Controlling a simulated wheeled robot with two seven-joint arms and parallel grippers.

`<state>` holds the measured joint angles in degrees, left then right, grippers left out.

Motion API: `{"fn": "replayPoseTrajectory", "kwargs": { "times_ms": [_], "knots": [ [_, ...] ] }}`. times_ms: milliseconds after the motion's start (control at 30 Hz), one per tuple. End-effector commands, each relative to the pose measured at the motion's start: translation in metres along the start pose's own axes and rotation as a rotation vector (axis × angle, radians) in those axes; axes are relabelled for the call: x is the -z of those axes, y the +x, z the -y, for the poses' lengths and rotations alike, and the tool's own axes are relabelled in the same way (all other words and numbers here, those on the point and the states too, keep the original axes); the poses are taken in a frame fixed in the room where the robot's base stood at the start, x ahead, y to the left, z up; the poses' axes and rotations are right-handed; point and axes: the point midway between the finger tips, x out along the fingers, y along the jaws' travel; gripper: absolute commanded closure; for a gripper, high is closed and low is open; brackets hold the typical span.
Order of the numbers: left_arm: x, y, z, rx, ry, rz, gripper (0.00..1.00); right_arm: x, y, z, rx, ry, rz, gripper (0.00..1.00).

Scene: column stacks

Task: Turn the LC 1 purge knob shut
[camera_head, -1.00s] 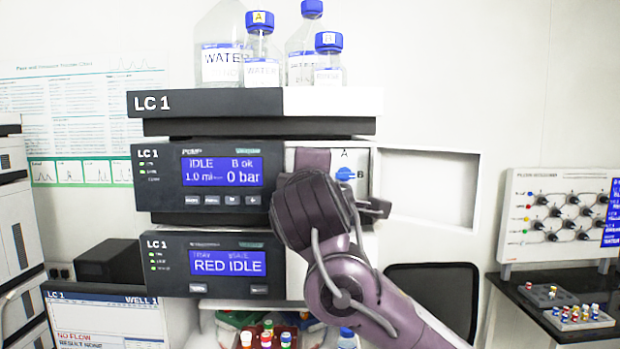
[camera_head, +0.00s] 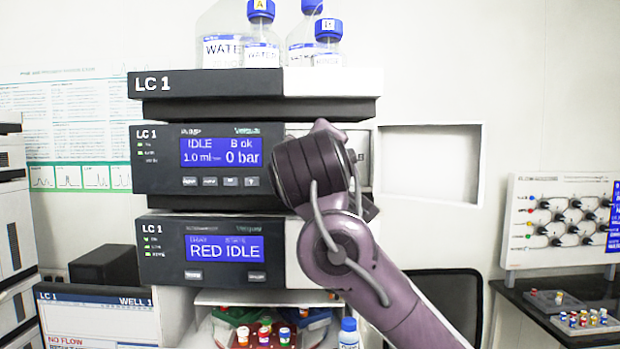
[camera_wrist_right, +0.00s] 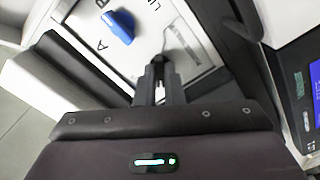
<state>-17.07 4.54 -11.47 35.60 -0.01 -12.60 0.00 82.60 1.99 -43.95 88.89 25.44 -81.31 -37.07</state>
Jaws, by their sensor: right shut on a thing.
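The LC 1 pump module (camera_head: 160,180) is in the middle of the head view, its screen reading IDLE and 0 bar. My right arm covers most of the light panel at its right side. In the right wrist view my right gripper (camera_wrist_right: 158,82) reaches onto this panel (camera_wrist_right: 90,37). Its fingers are closed on a small dark knob (camera_wrist_right: 176,58), which I take to be the purge knob; the fingers partly hide it and its label is not readable. A blue knob (camera_wrist_right: 121,27) sits apart from the fingers, near a letter A. My left gripper is not in view.
Blue-capped bottles (camera_head: 262,45) stand on top of the stack. An open white door (camera_head: 430,165) is to the right of the panel. A second module (camera_head: 215,250) reading RED IDLE is below. Vials (camera_head: 264,333) sit on a shelf underneath.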

Motion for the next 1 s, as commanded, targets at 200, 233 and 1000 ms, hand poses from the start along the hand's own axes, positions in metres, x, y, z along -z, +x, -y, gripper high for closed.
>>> {"fn": "replayPoseTrajectory", "kwargs": {
  "times_ms": [200, 233, 1000],
  "knots": [
    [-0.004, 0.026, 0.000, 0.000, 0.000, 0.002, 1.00, -0.003, 0.000, 0.005, 0.002, 0.208, 0.002, 1.00],
    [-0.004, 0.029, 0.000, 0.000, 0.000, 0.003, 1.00, -0.002, 0.000, 0.005, 0.002, 0.236, 0.001, 1.00],
    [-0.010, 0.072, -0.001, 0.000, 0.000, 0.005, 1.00, -0.001, 0.000, 0.003, 0.002, 0.874, 0.003, 1.00]
  ]
}}
